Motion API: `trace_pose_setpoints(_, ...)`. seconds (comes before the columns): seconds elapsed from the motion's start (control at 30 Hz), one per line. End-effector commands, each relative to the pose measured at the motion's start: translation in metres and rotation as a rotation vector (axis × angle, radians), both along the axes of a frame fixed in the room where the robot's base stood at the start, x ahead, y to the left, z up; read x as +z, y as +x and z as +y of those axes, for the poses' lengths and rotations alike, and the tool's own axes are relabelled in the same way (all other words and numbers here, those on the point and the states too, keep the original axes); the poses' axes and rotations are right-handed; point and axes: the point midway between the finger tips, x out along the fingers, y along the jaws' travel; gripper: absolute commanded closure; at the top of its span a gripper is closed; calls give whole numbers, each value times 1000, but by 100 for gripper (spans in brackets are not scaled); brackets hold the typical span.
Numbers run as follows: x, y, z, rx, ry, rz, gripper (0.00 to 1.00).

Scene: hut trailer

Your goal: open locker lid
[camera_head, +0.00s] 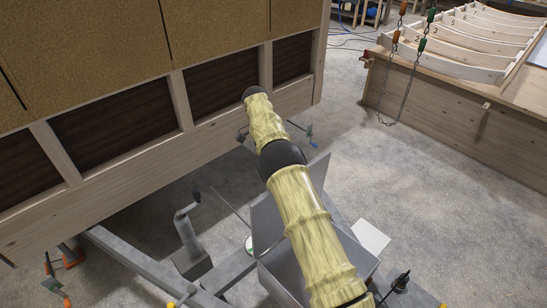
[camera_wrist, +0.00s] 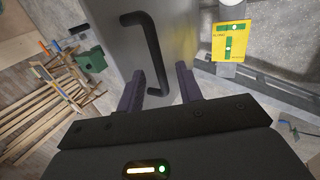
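A grey metal locker (camera_head: 284,277) stands on the trailer frame in the head view, partly hidden behind my arm. Grey panels (camera_head: 267,220) rise at its far side; I cannot tell whether they are its lid. In the wrist view a black bar handle (camera_wrist: 152,48) is fixed to a grey metal surface (camera_wrist: 105,20). My gripper (camera_wrist: 160,85) is open, its two dark fingers apart. The handle's lower end shows between the fingertips; I cannot tell whether they touch it. My gripper is not clearly visible in the head view.
A wooden hut wall (camera_head: 110,130) stands at the left above the grey trailer frame (camera_head: 140,262). A wooden bench (camera_head: 460,115) with chains is at the upper right. Open floor (camera_head: 440,220) lies at right.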

Motion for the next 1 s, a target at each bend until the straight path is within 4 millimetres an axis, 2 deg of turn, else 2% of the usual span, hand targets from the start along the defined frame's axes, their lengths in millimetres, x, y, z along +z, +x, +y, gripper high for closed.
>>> trace_pose_setpoints(0.4, 16, 5, 8, 4, 1, 1, 64)
trace_pose_setpoints(1.0, 18, 6, 6, 5, 5, 0, 64)
